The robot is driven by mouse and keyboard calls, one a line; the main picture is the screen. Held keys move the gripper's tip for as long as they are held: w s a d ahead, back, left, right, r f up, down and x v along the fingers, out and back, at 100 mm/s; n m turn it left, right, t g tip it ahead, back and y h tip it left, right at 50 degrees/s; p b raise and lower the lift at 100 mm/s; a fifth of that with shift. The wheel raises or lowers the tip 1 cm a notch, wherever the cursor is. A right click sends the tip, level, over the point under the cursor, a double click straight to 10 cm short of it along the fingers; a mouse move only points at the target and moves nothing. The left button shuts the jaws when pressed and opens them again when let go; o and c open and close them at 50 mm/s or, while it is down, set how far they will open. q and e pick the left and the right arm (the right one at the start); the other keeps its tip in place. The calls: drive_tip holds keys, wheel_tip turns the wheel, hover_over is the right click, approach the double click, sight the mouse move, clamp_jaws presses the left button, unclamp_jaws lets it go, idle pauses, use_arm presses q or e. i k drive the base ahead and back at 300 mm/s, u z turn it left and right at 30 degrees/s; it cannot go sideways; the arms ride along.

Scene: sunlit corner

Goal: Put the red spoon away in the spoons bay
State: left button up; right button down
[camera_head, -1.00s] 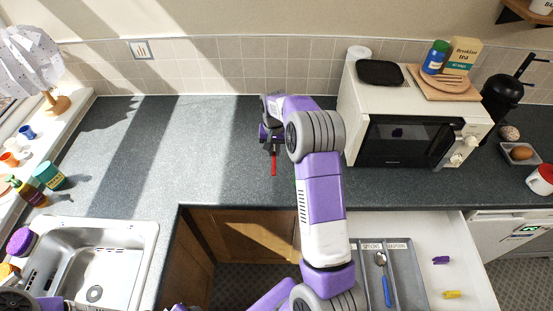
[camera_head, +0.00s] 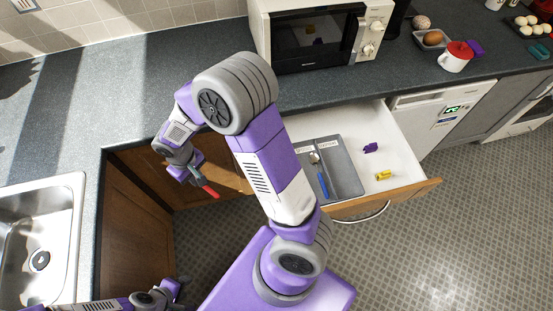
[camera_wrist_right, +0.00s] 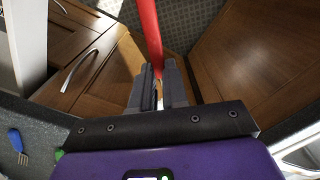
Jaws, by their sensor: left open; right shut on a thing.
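The red spoon (camera_head: 209,191) is held by my right gripper (camera_head: 197,181) in front of the wooden cupboard doors, left of the open drawer. In the right wrist view its red handle (camera_wrist_right: 148,30) runs up from between the shut fingers (camera_wrist_right: 158,88); its bowl is not clear. The grey cutlery tray (camera_head: 346,178) lies in the drawer, partly hidden by my right arm. Its left bay is labelled as spoons, and a blue-handled spoon (camera_head: 322,184) lies there; the right bay looks empty. My left gripper (camera_head: 178,286) is open and empty at the bottom left.
The open white drawer (camera_head: 395,160) also holds a purple clip (camera_head: 370,147) and a yellow clip (camera_head: 384,175). The microwave (camera_head: 318,40) stands on the worktop behind. A sink (camera_head: 60,200) is at left. A blue fork (camera_wrist_right: 16,141) shows in the wrist view.

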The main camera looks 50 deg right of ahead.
sight(309, 177)
drive_tip(key=k, duration=0.95)
drive_tip(key=u, duration=0.55)
drive_tip(key=i, duration=0.8)
drive_tip(key=z, duration=2.1)
drive_tip(key=i, duration=0.5)
drive_tip(key=u, duration=0.05)
